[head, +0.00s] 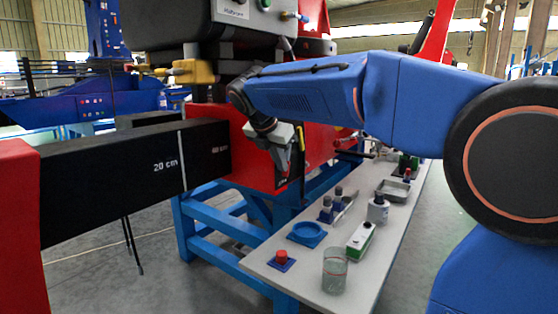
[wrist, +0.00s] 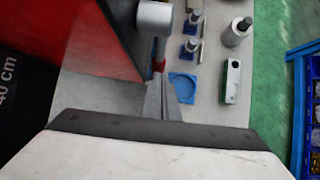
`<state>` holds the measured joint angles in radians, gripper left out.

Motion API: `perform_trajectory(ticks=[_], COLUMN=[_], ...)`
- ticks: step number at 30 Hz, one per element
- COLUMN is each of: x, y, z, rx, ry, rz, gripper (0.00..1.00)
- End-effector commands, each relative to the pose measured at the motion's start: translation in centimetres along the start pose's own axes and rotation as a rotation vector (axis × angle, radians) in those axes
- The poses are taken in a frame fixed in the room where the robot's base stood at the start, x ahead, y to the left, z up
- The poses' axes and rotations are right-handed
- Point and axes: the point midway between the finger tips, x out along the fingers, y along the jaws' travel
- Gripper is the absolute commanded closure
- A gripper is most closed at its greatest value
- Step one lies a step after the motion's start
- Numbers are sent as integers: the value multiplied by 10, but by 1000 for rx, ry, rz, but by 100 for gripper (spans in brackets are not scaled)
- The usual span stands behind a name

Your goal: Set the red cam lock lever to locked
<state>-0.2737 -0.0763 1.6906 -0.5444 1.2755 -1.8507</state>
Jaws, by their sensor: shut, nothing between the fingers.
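My gripper (head: 287,176) is beside the face of the red housing (head: 256,158), fingers pointing down in the head view. In the wrist view my gripper (wrist: 163,85) is shut and empty. Just beyond its fingertips is a small red part (wrist: 158,65) on a thin grey rod, under a grey round hub (wrist: 155,14); this looks like the cam lock lever. The fingertips overlap the red part in the picture; I cannot tell if they touch. In the head view the lever is not clearly seen, and my gripper may hide it. I cannot read its locked or unlocked marking.
A black beam (head: 120,170) marked in centimetres enters the housing from the left. Below right, a grey bench (head: 305,272) holds a blue ring dish (head: 306,234), a red button on a blue base (head: 282,258), a glass beaker (head: 335,272), bottles and a white-green box (head: 360,241).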

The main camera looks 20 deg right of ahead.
Motion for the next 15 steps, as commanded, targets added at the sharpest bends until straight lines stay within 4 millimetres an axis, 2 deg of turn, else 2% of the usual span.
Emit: perform_trajectory(ticks=[15], x=[17], y=[-1], z=[6], rx=[0], ry=[3], rz=[-2], gripper=[100])
